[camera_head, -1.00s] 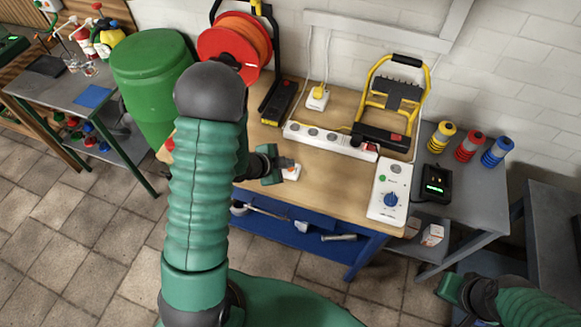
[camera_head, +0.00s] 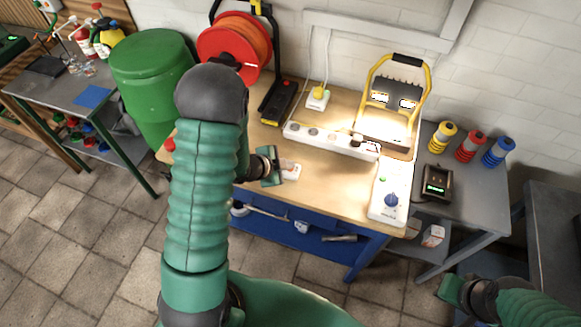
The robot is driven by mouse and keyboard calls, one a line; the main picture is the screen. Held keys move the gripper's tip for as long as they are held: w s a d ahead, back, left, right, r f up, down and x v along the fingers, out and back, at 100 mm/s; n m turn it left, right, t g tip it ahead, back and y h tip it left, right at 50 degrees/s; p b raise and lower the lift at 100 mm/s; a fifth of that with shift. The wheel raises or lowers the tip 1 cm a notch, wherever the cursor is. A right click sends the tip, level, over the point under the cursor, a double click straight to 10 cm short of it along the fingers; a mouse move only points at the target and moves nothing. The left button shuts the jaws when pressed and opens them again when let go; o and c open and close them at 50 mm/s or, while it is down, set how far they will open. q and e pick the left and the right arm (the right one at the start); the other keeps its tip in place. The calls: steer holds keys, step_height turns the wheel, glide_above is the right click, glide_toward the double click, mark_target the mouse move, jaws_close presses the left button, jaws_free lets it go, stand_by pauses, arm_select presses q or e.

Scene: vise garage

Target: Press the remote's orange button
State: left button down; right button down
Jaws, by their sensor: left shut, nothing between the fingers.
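The remote (camera_head: 292,169) is a small white block lying on the wooden workbench (camera_head: 335,190), near its front edge. An orange patch shows faintly on it, partly hidden by my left gripper. My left gripper (camera_head: 276,167) is shut and empty at the remote's left side; I cannot tell whether it touches it. The yellow-framed work lamp (camera_head: 424,80) at the back right of the bench is lit and throws bright light on the bench. My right gripper (camera_head: 447,290) is at the lower right, far from the remote; its fingers are too unclear to judge.
A white power strip (camera_head: 318,138) lies behind the remote. A white control box with a blue knob (camera_head: 390,200) stands at the bench's right end. An orange cable reel (camera_head: 240,45) and green barrel (camera_head: 150,80) are at the left. The bench between remote and control box is clear.

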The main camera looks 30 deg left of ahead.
arm_select(q)
steer(key=shift+r+p, duration=0.7)
steer(key=shift+r, duration=0.15)
steer(key=shift+r, duration=0.1)
step_height(320, 180, up, 5)
steer(key=p, duration=0.4)
steer(key=shift+p, duration=0.35)
steer(key=s+d+r+n+g+y, duration=0.1)
steer(key=s+d+r+n+g, duration=0.2)
steer(key=s+d+n, duration=0.2)
steer(key=s+d+r+n+g+b, duration=0.1)
steer(key=s+d+r+n+g, duration=0.2)
steer(key=s+d+n, duration=0.3)
steer(key=shift+s+d+r+y, duration=0.25)
steer(key=shift+s+y, duration=0.15)
steer(key=shift+s, duration=1.5)
